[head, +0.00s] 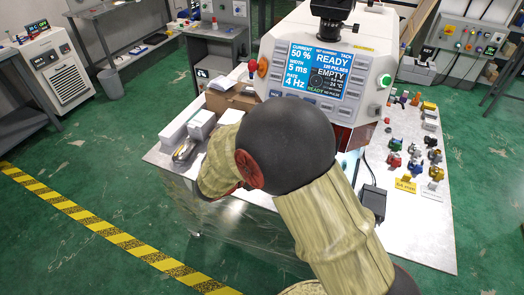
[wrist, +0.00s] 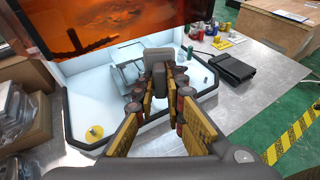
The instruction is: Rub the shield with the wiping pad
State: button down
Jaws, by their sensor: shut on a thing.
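The shield (wrist: 105,22) is an orange see-through panel across the top of the wrist view, above the white chamber of the machine. A red-tinted part of the shield (head: 342,136) shows in the head view, under the display. In the wrist view my gripper (wrist: 157,88) is shut on a dark grey block (wrist: 158,64), which looks like the wiping pad. The block is in front of the chamber and below the shield's lower edge in the picture, with no clear contact. In the head view my arm hides the gripper and the pad.
The machine's display (head: 315,70) reads READY and EMPTY. A black pedal box (wrist: 221,66) lies on the metal table right of the chamber. A small yellow piece (wrist: 94,133) sits at the chamber's front left. Cardboard boxes (wrist: 20,75) stand left. Several small coloured parts (head: 415,150) stand right.

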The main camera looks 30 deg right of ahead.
jog(key=w+a+r+n+t+b, duration=0.2)
jog(key=w+a+r+n+t, duration=0.3)
jog(key=t, duration=0.4)
jog(key=x, duration=0.6)
jog(key=shift+d+n+b, duration=0.25)
jog(key=shift+n+b, duration=0.05)
jog(key=shift+b, duration=0.1)
jog(key=shift+x, duration=0.9)
jog(key=shift+d, duration=0.1)
jog(key=s+d, duration=0.9)
jog(key=s, duration=0.2)
jog(key=shift+s, duration=0.25)
dwell(1.4)
jog(key=shift+w+a+r, duration=0.1)
